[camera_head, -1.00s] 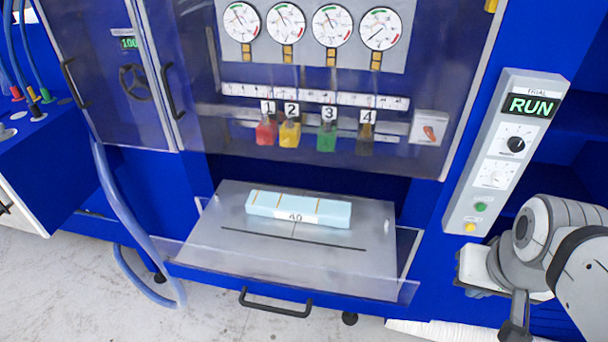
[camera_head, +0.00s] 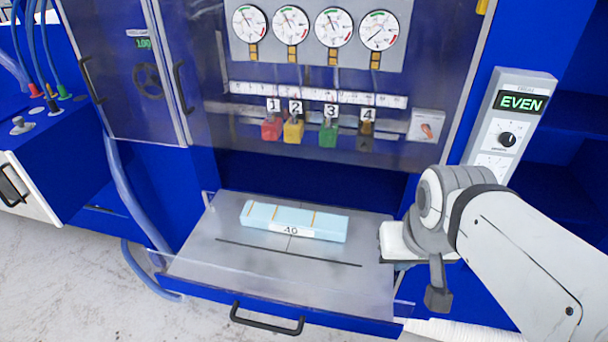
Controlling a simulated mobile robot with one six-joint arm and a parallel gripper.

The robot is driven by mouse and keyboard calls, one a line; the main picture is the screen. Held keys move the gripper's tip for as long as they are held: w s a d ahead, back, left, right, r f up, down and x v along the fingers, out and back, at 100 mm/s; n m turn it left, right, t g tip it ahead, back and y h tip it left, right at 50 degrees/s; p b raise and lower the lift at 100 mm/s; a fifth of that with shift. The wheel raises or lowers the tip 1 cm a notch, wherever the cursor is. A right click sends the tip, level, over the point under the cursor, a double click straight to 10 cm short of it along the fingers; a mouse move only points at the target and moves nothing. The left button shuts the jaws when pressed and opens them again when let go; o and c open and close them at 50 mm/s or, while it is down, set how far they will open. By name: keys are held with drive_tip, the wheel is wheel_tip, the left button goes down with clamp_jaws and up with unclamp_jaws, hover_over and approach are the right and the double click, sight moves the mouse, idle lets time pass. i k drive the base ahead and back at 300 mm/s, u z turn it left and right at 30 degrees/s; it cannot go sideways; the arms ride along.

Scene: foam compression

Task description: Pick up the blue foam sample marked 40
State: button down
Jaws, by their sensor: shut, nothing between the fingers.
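The blue foam sample marked 40 (camera_head: 330,226) is a long pale blue block with thin tan lines across its top and a white label on its front. It lies flat on the grey metal tray (camera_head: 240,262) of the pulled-out drawer.
A clear guard (camera_head: 250,283) edges the drawer's front, with a black handle (camera_head: 267,320) below. Numbered coloured blocks and gauges sit behind the panel above. A control box (camera_head: 505,125) reading EVEN stands at right, partly covered by my arm.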

sight(302, 222)
drive_tip(key=k, duration=1.3)
drive_tip(key=u, duration=0.45)
drive_tip(key=i, duration=1.6)
drive_tip(key=u, duration=0.35)
